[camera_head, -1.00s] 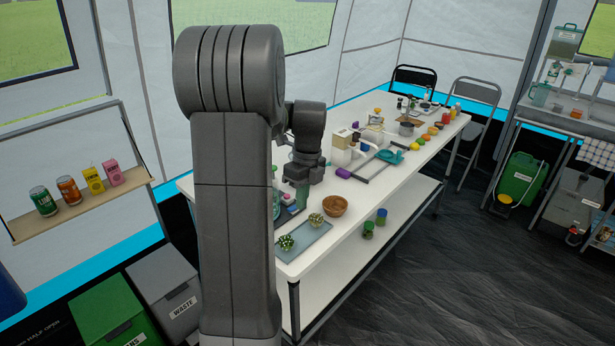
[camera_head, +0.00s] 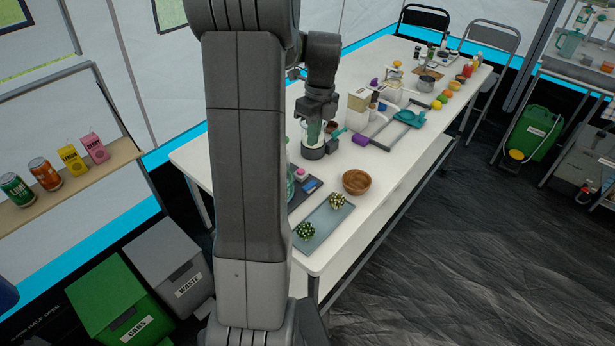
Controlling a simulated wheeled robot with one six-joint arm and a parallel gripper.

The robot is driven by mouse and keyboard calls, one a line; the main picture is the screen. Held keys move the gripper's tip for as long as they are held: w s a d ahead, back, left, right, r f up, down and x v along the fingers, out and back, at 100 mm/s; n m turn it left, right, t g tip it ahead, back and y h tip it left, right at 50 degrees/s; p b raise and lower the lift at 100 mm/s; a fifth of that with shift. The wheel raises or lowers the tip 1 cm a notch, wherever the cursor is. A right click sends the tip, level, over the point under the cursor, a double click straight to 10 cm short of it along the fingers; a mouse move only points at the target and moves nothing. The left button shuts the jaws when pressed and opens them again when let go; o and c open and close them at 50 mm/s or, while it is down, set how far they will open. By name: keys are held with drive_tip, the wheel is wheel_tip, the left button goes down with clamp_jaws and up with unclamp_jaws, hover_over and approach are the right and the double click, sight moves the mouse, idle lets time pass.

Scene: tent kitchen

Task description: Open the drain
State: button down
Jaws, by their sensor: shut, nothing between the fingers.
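No part that I can make out for certain as a drain shows. My gripper (camera_head: 316,122) hangs from my arm over the left part of the white table (camera_head: 235,150). Its fingers are shut and empty, though their tips are small and partly hidden. Directly below is a clear cylindrical vessel (camera_head: 313,152) with a dark base and something green in it. A small teal piece (camera_head: 336,134) sticks out at the vessel's right side. I cannot tell whether the fingertips are inside the vessel or touch it. My arm hides part of the table to the left.
A wooden bowl (camera_head: 356,181) and a blue-grey tray (camera_head: 324,221) with two plants stand near the front edge. A box (camera_head: 357,102), a grey tray (camera_head: 408,117) and fruit stand to the right. Bins (camera_head: 112,286) and a can shelf (camera_head: 64,186) are at left.

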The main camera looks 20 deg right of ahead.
sight(307, 187)
drive_tip(key=f, duration=0.4)
drive_tip(key=a+f, duration=0.1)
drive_tip(key=f, duration=0.4)
drive_tip(key=s+a+f, duration=0.1)
drive_tip(key=f, duration=0.3)
drive_tip(key=shift+f, duration=0.4)
drive_tip(key=shift+s, duration=0.1)
